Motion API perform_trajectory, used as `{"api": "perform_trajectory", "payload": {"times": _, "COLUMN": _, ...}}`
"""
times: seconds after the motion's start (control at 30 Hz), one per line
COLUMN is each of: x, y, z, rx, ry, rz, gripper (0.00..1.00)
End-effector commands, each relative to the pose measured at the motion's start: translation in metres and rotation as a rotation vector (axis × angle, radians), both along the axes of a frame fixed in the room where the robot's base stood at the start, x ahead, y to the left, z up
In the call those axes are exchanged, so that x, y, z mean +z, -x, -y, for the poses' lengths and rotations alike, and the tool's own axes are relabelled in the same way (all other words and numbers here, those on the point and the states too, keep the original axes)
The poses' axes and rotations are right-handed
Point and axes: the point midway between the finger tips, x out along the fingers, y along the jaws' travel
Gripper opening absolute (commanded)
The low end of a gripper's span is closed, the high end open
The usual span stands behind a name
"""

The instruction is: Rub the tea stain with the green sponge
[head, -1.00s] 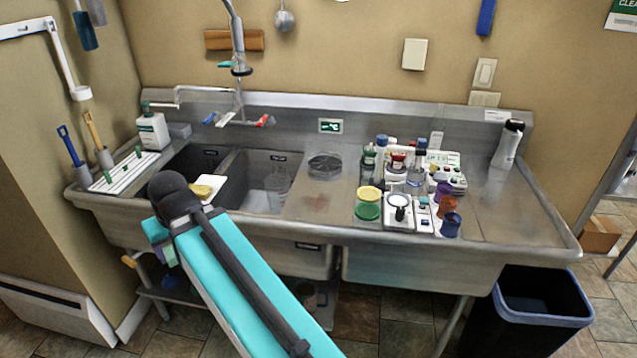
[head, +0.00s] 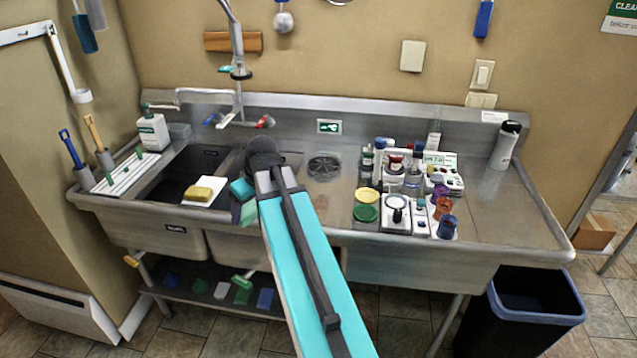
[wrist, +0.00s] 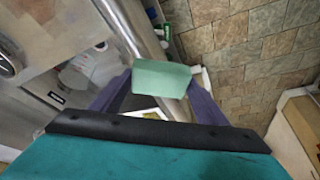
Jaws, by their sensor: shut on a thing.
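The green sponge (wrist: 161,77) is a pale green block between the two fingers of my gripper (wrist: 160,90) in the wrist view. My gripper is shut on it. In the head view my gripper (head: 243,204) is over the front of the sink, and the green sponge (head: 249,214) shows as a small green patch beside my arm. The wrist view shows the sponge above the sink's rounded steel front rim (wrist: 135,32), with floor tiles beyond. I cannot tell whether it touches the rim. I cannot clearly make out the tea stain; my arm hides part of the steel top.
A yellow sponge (head: 199,194) lies on a white board (head: 210,181) left of my gripper. Bottles, jars and a scale (head: 397,215) crowd the drainboard to the right. A tall bottle (head: 505,146) stands further right. Bare steel (head: 335,199) lies between my arm and the jars.

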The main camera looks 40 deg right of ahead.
Motion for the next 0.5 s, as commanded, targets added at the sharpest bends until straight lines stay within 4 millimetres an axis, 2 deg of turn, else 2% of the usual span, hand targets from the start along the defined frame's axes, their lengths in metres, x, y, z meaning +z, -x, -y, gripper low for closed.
{"api": "perform_trajectory", "payload": {"times": 0.03, "x": 0.003, "y": 0.001, "z": 0.017, "rx": 0.0, "ry": -0.002, "rz": -0.001, "gripper": 0.47}}
{"api": "perform_trajectory", "payload": {"times": 0.27, "x": 0.007, "y": 0.015, "z": 0.079, "rx": 0.032, "ry": -0.001, "rz": 0.0, "gripper": 0.47}}
{"api": "perform_trajectory", "payload": {"times": 0.5, "x": 0.011, "y": 0.037, "z": 0.145, "rx": 0.064, "ry": -0.002, "rz": 0.0, "gripper": 0.47}}
